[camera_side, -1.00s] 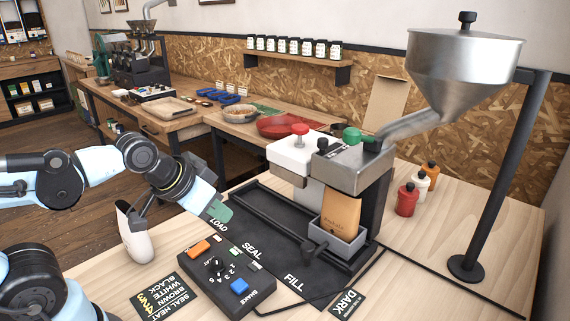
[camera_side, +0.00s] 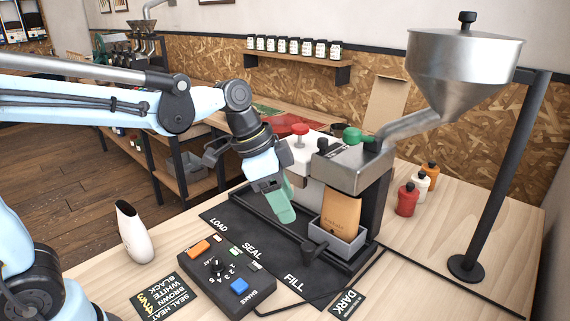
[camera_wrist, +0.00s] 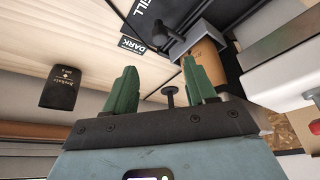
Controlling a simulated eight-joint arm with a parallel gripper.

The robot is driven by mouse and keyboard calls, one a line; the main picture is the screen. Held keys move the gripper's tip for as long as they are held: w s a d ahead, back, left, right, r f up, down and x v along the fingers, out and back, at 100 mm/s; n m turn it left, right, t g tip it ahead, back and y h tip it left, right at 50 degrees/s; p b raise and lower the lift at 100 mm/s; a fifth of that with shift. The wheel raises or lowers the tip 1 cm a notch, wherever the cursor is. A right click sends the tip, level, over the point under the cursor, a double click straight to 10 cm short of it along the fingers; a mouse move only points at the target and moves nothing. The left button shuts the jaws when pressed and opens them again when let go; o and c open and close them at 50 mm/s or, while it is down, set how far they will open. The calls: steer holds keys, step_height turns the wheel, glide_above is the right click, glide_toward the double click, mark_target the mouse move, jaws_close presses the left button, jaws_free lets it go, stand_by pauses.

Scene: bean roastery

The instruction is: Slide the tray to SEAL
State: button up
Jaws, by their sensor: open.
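The grey tray (camera_side: 346,240) sits at the FILL end of the black rail base, under the metal dispenser, with a brown bag (camera_side: 341,212) upright in it. A black knob (camera_side: 309,246) sticks out of its near left side. The SEAL label (camera_side: 252,251) is on the black mat left of FILL. My gripper (camera_side: 283,212) hangs over the rail, left of the tray and apart from it, its green fingers pointing down. In the wrist view its two green fingers (camera_wrist: 158,85) stand apart with nothing held; the brown bag (camera_wrist: 207,62) shows beyond them.
A control box (camera_side: 226,276) with orange and blue buttons stands in front of the mat. The white sealer (camera_side: 304,150) is behind my gripper. The hopper stand (camera_side: 500,180) and small bottles (camera_side: 406,199) are on the right. A white scoop-like cup (camera_side: 134,235) stands left.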

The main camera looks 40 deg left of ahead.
mark_target(307, 245)
steer(key=x, duration=1.1)
steer(key=shift+f, duration=0.2)
steer(key=shift+c, duration=0.2)
jaws_close()
